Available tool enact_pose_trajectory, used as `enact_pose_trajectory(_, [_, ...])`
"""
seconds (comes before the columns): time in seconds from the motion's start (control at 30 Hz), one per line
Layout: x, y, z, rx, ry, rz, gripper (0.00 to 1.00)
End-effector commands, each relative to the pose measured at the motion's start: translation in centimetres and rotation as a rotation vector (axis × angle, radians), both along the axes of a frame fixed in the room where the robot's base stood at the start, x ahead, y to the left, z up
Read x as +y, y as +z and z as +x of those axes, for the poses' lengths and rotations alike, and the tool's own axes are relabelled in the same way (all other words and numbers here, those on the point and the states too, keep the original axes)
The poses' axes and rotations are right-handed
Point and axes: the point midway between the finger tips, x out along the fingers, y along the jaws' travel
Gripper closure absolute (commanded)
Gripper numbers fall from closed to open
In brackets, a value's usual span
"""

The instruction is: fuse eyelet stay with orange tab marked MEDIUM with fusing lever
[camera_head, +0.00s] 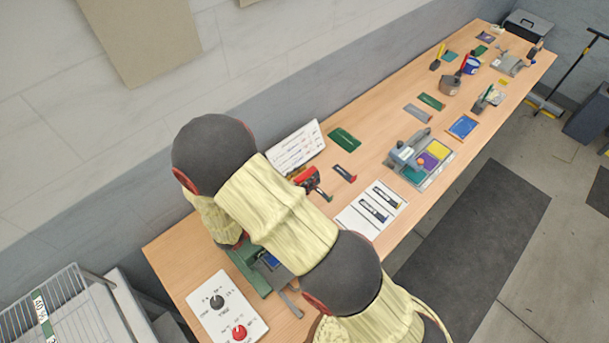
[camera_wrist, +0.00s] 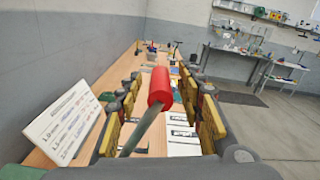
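The lever's red knob (camera_wrist: 160,88) and grey rod (camera_wrist: 140,132) stand between the fingers of my gripper (camera_wrist: 162,78) in the wrist view. The fingers are apart, one on each side of the knob, with gaps. In the head view my arm hides most of the gripper and lever; a red and black part (camera_head: 308,178) shows beyond it. The green press (camera_head: 246,272) is partly covered by my arm, with a small blue patch (camera_head: 270,260) on it. No tab reading MEDIUM is legible, and whether a stay lies in the press is hidden.
A white panel (camera_head: 222,322) with black and red dials lies in front of the press. A written card (camera_wrist: 62,125) leans left of my gripper. A dark strip with a reddish end (camera_head: 343,173) and a white sheet with two strips (camera_head: 350,222) lie further along the bench.

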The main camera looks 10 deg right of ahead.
Motion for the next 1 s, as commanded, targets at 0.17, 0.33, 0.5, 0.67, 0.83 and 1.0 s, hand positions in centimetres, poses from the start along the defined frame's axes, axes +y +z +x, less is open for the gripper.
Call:
enact_pose_trajectory(0.17, [0.01,0.00,-0.02,0.000,0.000,0.000,0.69])
enact_pose_trajectory(0.33, [0.02,0.00,-0.02,0.000,0.000,0.000,0.78])
enact_pose_trajectory(0.5, [0.02,0.01,-0.03,0.000,0.000,0.000,0.88])
enact_pose_trajectory(0.67, [0.02,0.01,-0.04,0.000,0.000,0.000,0.97])
enact_pose_trajectory(0.83, [0.02,0.01,-0.04,0.000,0.000,0.000,1.00])
enact_pose_trajectory(1.0, [0.02,0.01,-0.04,0.000,0.000,0.000,1.00])
